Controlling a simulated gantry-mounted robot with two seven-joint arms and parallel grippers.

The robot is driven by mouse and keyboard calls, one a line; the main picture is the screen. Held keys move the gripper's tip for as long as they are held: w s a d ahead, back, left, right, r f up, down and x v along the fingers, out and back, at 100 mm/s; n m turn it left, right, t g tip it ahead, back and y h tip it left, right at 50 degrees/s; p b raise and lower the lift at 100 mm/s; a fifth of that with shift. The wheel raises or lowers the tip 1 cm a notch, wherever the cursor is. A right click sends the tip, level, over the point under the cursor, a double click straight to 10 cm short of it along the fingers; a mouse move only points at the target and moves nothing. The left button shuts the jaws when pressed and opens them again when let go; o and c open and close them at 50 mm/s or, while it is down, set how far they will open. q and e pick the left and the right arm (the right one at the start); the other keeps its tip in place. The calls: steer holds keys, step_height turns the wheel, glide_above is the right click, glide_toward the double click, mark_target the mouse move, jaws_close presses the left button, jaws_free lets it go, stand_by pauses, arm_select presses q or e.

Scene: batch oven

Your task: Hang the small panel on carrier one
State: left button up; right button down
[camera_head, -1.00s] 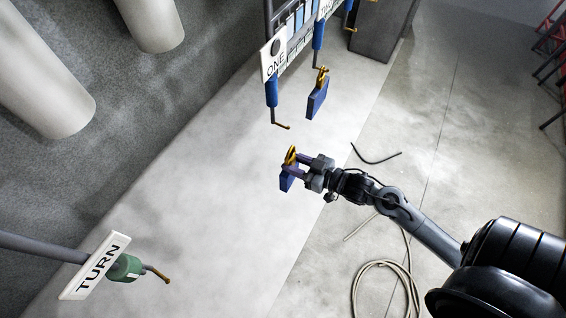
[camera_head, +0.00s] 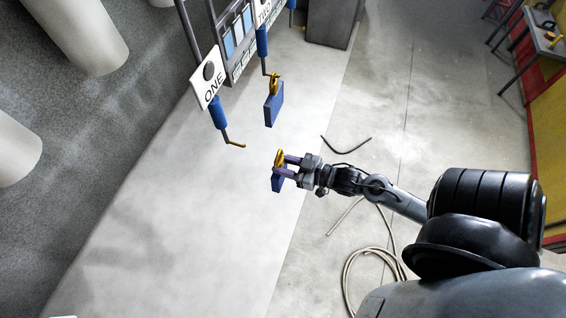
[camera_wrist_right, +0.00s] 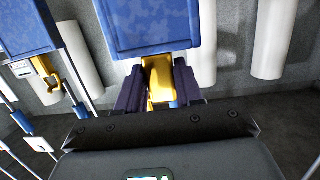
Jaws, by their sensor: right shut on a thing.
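The small blue panel (camera_head: 277,184) hangs below its yellow hanger (camera_head: 280,157), with my right gripper (camera_head: 283,166) shut on the hanger. In the right wrist view the fingers (camera_wrist_right: 158,88) close on the yellow hanger (camera_wrist_right: 160,78), with the blue panel (camera_wrist_right: 150,25) beyond. Carrier one is the rod with the white ONE sign (camera_head: 207,82), a blue sleeve (camera_head: 218,113) and an empty brass hook (camera_head: 236,144). In the head view, the held panel is apart from this hook, to its right and slightly lower. My left gripper is not in view.
Another blue panel (camera_head: 273,104) hangs from carrier two (camera_head: 262,42), close above the held one in the picture; it seems to show at the wrist view's upper left (camera_wrist_right: 25,28). A hose (camera_head: 350,270) lies on the floor. A work table (camera_head: 548,38) stands far right.

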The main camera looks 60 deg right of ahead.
steer(key=shift+r, duration=0.1)
steer(key=shift+r+p, duration=0.1)
steer(key=shift+p, duration=0.35)
steer(key=shift+w, duration=0.45)
steer(key=r+x, duration=0.1)
steer(key=x, duration=1)
steer(key=shift+w+a+b, duration=0.3)
steer(key=shift+w+a, duration=0.1)
steer(key=shift+a, duration=0.05)
steer(key=shift+w+f, duration=0.1)
stand_by(0.9)
steer(key=shift+f, duration=0.55)
stand_by(1.3)
steer(key=c, duration=1.1)
jaws_free()
